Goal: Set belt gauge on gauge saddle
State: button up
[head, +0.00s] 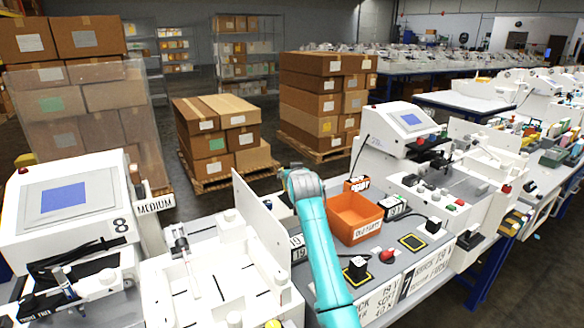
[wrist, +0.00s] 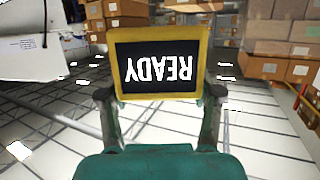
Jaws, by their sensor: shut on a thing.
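My gripper (wrist: 160,95) shows in the wrist view, its two dark fingers at the left and right sides of a yellow-framed black plate (wrist: 158,68). The plate bears the word READY, upside down in this view. The fingers are shut on it and hold it up, with floor and boxes behind it. I cannot tell from its face whether this plate is the belt gauge. In the head view my teal arm rises over the bench; the gripper and the held plate are not visible there. I cannot make out the gauge saddle for certain in either view.
An orange bin (head: 355,218) stands on the bench right of my arm. Near it lie a yellow-edged black square (head: 412,242) and a red button (head: 387,256). White machines with screens (head: 63,194) stand at both sides. Stacked cartons (head: 222,130) on pallets stand behind.

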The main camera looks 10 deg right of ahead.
jog(key=shift+f, duration=2.15)
jog(key=shift+f, duration=0.5)
jog(key=o, duration=1.5)
